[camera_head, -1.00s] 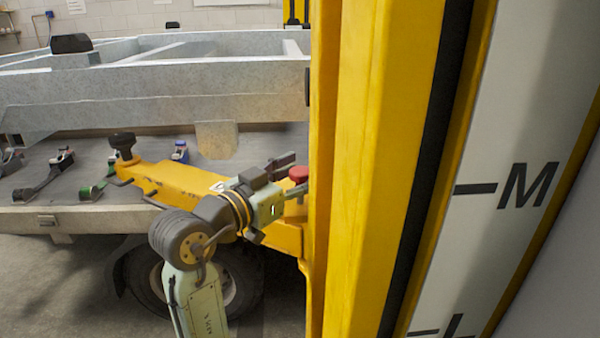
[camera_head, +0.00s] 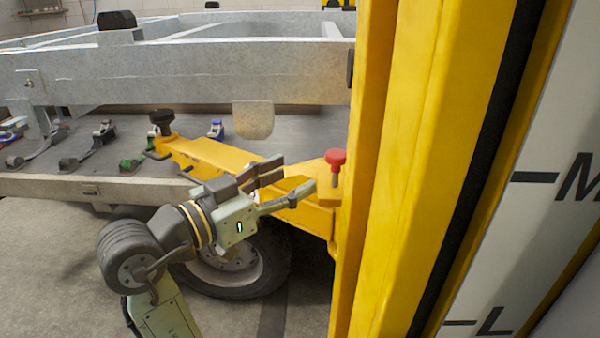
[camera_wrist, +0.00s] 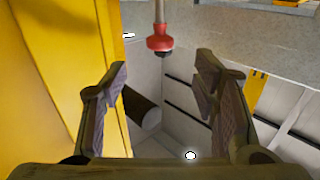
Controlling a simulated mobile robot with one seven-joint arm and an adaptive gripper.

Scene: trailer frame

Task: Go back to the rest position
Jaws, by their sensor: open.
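My gripper (camera_head: 297,180) is open and empty in the head view, in front of the yellow lift arm and pointing right. Its two fingers are spread apart in the wrist view (camera_wrist: 158,85), with nothing between them. A red knob (camera_head: 335,157) on a short pin stands on the yellow lift arm (camera_head: 210,158), just right of my fingertips and apart from them. The knob also shows in the wrist view (camera_wrist: 160,42), above and beyond the gap between the fingers.
A yellow lift column (camera_head: 420,150) stands close on the right. A grey metal trailer frame (camera_head: 180,80) spans the back. The floor at lower left is clear.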

